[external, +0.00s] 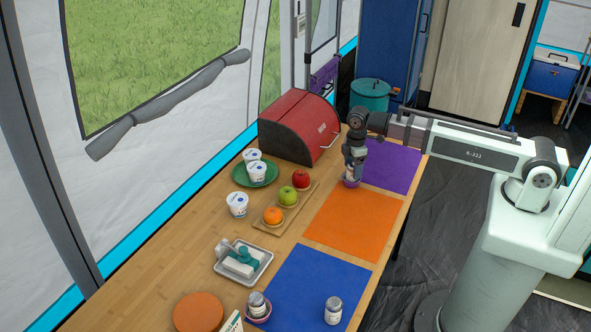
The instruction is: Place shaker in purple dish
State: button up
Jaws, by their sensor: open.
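My gripper (352,171) points down at the far end of the table, near the border of the orange and purple mats. It is open. A small purple dish (351,184) sits right under it, partly covered by the fingers. A pale shape shows between the fingers and the dish; I cannot tell if it is a shaker. One shaker (333,309) with a grey lid stands upright on the blue mat, far from my gripper. Another similar shaker (257,302) stands in a small reddish dish (259,319) at that mat's left edge.
A red bread box (300,129) stands left of my gripper. A wooden tray (289,214) holds fruit. White cups stand on and beside a green plate (270,177). A butter dish (243,262) and an orange-brown disc (198,312) lie nearer. The orange mat (355,222) is mostly clear.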

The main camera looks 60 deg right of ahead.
jog(key=shift+r, duration=5.5)
